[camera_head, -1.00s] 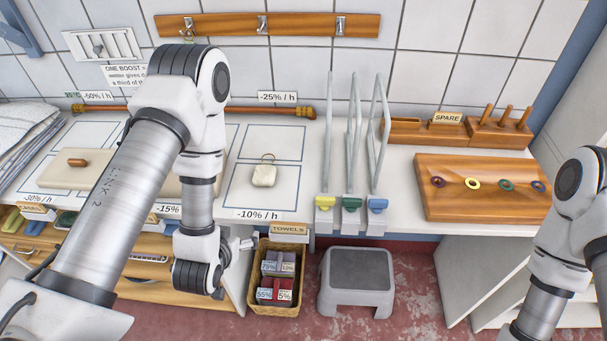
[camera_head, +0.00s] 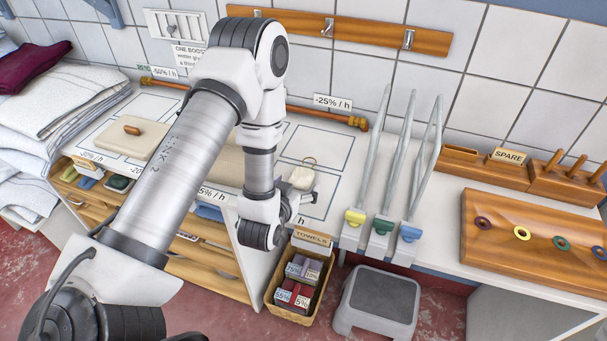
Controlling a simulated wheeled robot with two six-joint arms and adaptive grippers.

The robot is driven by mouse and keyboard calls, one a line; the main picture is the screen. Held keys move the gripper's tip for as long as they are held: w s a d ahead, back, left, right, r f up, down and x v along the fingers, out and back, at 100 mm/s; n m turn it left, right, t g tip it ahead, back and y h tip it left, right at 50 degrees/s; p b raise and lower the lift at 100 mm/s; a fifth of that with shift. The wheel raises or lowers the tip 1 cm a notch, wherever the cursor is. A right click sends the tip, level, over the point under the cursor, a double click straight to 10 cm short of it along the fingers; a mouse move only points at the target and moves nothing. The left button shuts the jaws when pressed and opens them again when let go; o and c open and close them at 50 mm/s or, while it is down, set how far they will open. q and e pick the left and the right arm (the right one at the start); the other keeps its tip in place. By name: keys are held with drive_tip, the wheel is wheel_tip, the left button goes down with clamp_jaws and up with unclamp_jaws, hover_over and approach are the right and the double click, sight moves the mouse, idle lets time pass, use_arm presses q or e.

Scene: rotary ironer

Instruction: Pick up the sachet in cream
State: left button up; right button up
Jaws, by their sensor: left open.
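The cream sachet (camera_head: 302,177) with a ring at its top lies on the white counter, inside an outlined rectangle by the -10% area. My left gripper (camera_head: 303,207) is open, just in front of the sachet, low at the counter's front edge. Its wrist hides part of the counter and of the label there. From this view I cannot tell how far the fingers are from the sachet, but they look apart from it. My right gripper is out of view.
Upright metal bars with yellow, green and blue clips (camera_head: 383,226) stand right of the sachet. A towels basket (camera_head: 276,291) and grey stool (camera_head: 377,302) are below. Folded towels (camera_head: 60,100) lie left. A wooden board with coloured rings (camera_head: 540,238) lies right.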

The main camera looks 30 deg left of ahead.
use_arm(q)
drive_tip(key=shift+x, duration=0.95)
drive_tip(key=shift+s, duration=0.3)
drive_tip(key=shift+c, duration=1.4)
drive_tip(key=c, duration=0.5)
drive_tip(key=shift+c, duration=1.2)
